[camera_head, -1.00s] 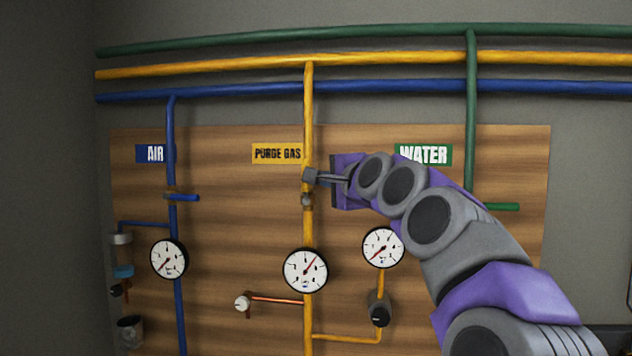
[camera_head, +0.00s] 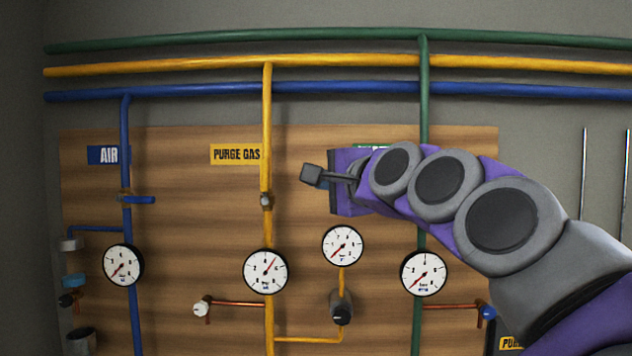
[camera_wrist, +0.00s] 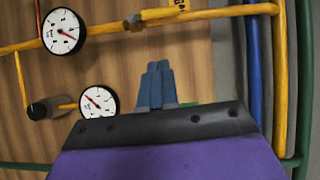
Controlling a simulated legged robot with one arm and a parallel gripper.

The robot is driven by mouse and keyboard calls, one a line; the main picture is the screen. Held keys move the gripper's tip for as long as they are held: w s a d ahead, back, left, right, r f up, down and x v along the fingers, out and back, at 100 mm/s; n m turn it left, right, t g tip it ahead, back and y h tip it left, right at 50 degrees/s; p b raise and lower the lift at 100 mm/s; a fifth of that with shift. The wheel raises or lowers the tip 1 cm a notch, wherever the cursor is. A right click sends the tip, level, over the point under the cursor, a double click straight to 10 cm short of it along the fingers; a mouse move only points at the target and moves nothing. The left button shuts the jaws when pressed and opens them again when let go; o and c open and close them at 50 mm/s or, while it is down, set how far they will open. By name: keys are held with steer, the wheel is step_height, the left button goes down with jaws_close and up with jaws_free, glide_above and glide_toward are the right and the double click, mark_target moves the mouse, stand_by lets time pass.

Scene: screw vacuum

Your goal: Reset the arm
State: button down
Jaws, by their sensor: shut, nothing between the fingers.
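My gripper (camera_head: 312,174) is shut and empty, at the end of my purple and grey arm, which reaches in from the right. In the head view it appears just right of the yellow purge gas pipe (camera_head: 267,120), with a visible gap between them. In the wrist view its two fingers (camera_wrist: 155,86) are together, in front of the wooden panel. My arm hides most of the green label and part of the green pipe (camera_head: 424,90).
A wooden panel (camera_head: 190,220) carries a blue air pipe (camera_head: 127,170), several white dial gauges (camera_head: 266,271) and small valves, including a white knob (camera_head: 201,309). Green, yellow and blue pipes run across the top. Thin vertical rods (camera_head: 584,165) stand at the right.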

steer(key=shift+d, duration=0.25)
steer(key=s+f+n+g+h+b, duration=0.1)
steer(key=s+f+n+g+b, duration=0.2)
steer(key=f, duration=0.9)
steer(key=s+f+n+g+h+b, duration=0.1)
steer(key=s+f+g+h+b, duration=0.3)
steer(key=f, duration=0.9)
steer(key=s+f+n+g+y+b, duration=0.1)
steer(key=s+f+n+b, duration=0.2)
steer(key=f, duration=0.9)
steer(key=s+d+f+n+g+h+b, duration=0.1)
steer(key=s+d+f+g+b, duration=0.1)
steer(key=s+f, duration=0.8)
steer(key=s+d+f+n+g+h+b, duration=0.1)
steer(key=s+d+f+g+h+b, duration=0.1)
steer(key=s+d+f, duration=0.5)
steer(key=s+d+f+n+g+h+b, duration=0.2)
steer(key=s+d+f+g+b, duration=0.2)
steer(key=s+f, duration=0.8)
step_height(320, 180, down, 4)
steer(key=shift+s+d+r+g, duration=0.1)
steer(key=shift+s+d+g, duration=0.1)
steer(key=shift+s+g, duration=0.2)
